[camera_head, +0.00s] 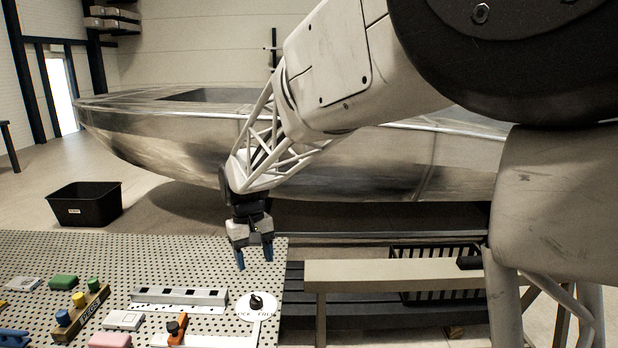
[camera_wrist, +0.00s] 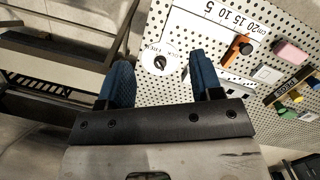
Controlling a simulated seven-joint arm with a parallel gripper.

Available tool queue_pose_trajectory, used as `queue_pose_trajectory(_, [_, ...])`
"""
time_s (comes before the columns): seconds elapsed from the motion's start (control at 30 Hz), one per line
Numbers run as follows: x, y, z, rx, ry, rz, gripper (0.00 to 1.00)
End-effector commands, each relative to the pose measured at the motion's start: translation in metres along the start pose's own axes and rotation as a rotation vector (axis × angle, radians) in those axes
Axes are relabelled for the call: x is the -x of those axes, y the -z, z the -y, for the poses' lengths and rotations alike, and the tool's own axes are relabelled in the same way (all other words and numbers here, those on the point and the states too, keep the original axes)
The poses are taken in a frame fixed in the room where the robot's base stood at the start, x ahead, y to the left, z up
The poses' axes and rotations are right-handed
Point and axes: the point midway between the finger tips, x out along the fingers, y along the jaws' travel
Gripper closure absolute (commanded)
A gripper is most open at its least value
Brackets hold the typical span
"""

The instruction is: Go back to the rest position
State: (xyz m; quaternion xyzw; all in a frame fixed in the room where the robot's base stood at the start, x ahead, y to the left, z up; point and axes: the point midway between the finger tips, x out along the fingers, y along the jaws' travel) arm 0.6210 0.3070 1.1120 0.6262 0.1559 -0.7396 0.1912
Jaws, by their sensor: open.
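My gripper (camera_head: 255,256) hangs from my arm above the right part of the perforated table (camera_head: 170,252), with its blue fingertips pointing down. It is open, and nothing shows between the fingers. In the wrist view my gripper (camera_wrist: 163,75) has its two blue fingers spread apart over the table's edge. A round white dial plate with a black knob (camera_head: 257,301) stands at the table's right edge, below and slightly right of the fingertips. The dial also shows in the wrist view (camera_wrist: 158,62), beyond the fingers.
A grey slotted rail (camera_head: 180,297), an orange-handled clamp (camera_head: 176,328), a wooden block with coloured pegs (camera_head: 82,312) and several small blocks lie on the table. A beige beam (camera_head: 390,274) stands to the right. A black bin (camera_head: 86,203) and metal boat hull (camera_head: 170,150) are behind.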

Motion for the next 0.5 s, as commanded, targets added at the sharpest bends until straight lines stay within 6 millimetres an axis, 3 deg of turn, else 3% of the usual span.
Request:
queue_pose_trajectory(0.2, [0.014, -0.055, -0.038, -0.067, 0.008, -0.052, 0.4])
queue_pose_trajectory(0.5, [0.023, -0.13, -0.079, -0.157, 0.015, -0.119, 0.4])
